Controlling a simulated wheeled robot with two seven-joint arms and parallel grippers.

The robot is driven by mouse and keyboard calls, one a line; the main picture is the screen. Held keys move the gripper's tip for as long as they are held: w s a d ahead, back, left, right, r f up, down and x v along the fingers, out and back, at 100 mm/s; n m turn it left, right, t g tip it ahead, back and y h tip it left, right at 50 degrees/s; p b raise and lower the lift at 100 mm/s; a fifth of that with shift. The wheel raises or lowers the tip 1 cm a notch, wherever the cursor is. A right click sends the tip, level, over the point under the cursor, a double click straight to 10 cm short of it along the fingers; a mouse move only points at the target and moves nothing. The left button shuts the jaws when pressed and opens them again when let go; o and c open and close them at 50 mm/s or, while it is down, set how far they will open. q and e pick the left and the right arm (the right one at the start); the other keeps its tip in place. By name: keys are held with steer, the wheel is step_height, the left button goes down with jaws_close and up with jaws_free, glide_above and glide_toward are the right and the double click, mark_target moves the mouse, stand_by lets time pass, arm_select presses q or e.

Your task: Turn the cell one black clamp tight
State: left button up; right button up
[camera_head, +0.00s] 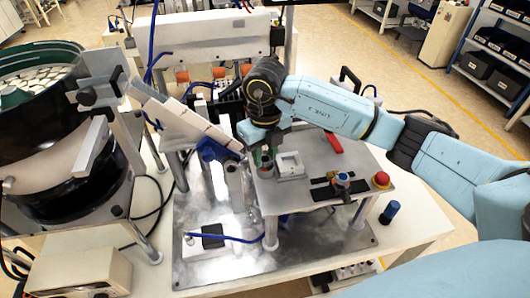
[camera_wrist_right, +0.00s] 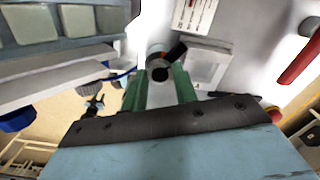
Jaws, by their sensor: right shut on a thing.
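The black clamp (camera_wrist_right: 162,68) is a small black handle on a pale round post, seen in the right wrist view between my green fingers. My right gripper (camera_head: 263,158) reaches down to the plate of the small raised station in the head view. It is shut on the black clamp, and its fingers also show in the right wrist view (camera_wrist_right: 160,82). In the head view the arm and fingers mostly hide the clamp. How tight the clamp is, I cannot tell. My left gripper is in neither view.
A pale square block (camera_head: 290,165) stands close right of the gripper. A red handle (camera_head: 333,143), a blue-topped valve (camera_head: 342,179) and a red button (camera_head: 381,179) are farther right. A sloping track (camera_head: 185,118) is close on the left, by the bowl feeder (camera_head: 60,150).

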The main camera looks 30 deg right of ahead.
mark_target(265, 159)
steer(key=m, duration=1)
steer(key=shift+m, duration=0.3)
stand_by(0.4)
steer(key=o, duration=1)
steer(key=shift+c, duration=0.2)
step_height(265, 159, up, 13)
steer(key=shift+r, duration=0.2)
